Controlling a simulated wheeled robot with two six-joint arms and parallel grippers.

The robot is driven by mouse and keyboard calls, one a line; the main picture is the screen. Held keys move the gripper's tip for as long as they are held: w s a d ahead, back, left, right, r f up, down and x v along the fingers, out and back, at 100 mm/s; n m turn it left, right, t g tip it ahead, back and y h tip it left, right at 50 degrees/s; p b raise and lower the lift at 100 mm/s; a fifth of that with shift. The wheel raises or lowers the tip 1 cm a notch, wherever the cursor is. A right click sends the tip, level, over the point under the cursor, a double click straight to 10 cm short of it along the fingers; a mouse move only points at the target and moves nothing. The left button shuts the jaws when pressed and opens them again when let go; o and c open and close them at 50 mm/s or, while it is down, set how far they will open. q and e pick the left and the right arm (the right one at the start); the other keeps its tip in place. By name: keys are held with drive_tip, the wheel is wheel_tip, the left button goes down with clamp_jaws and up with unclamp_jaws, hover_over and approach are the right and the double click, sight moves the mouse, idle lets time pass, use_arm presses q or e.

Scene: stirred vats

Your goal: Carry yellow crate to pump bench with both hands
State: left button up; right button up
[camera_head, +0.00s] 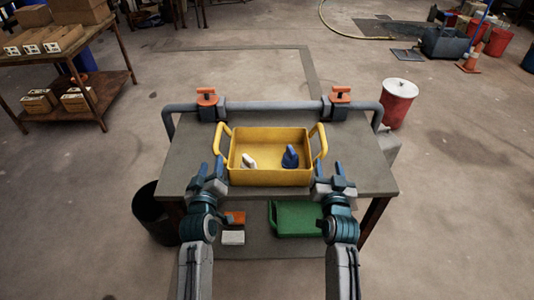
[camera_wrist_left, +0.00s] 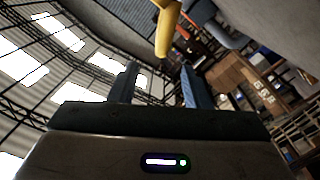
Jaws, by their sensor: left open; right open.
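The yellow crate (camera_head: 270,178) sits on the grey bench (camera_head: 365,170), with a raised handle at each end. A white item (camera_head: 248,160) and a blue item (camera_head: 290,157) stand inside it. My left gripper (camera_head: 211,168) is open just in front of and left of the crate's left handle. My right gripper (camera_head: 331,170) is open near the crate's front right corner, below the right handle. In the left wrist view a yellow handle (camera_wrist_left: 167,30) shows beyond the open fingers (camera_wrist_left: 158,88). Neither gripper visibly holds anything.
A grey pipe (camera_head: 270,105) with two orange-handled valves runs along the bench's back edge. A green crate (camera_head: 295,218) lies on the lower shelf. A black bin (camera_head: 155,215) stands left, a red drum (camera_head: 398,105) right. Open floor lies behind.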

sight(216, 139)
use_arm(q)
drive_tip(key=w, duration=1.1)
drive_tip(key=shift+a+f, duration=0.1)
use_arm(e)
drive_tip(key=w, duration=1.1)
drive_tip(key=shift+f, duration=0.1)
use_arm(q)
drive_tip(key=shift+c, duration=0.2)
use_arm(e)
drive_tip(key=shift+c, duration=0.3)
use_arm(q)
clamp_jaws()
use_arm(e)
clamp_jaws()
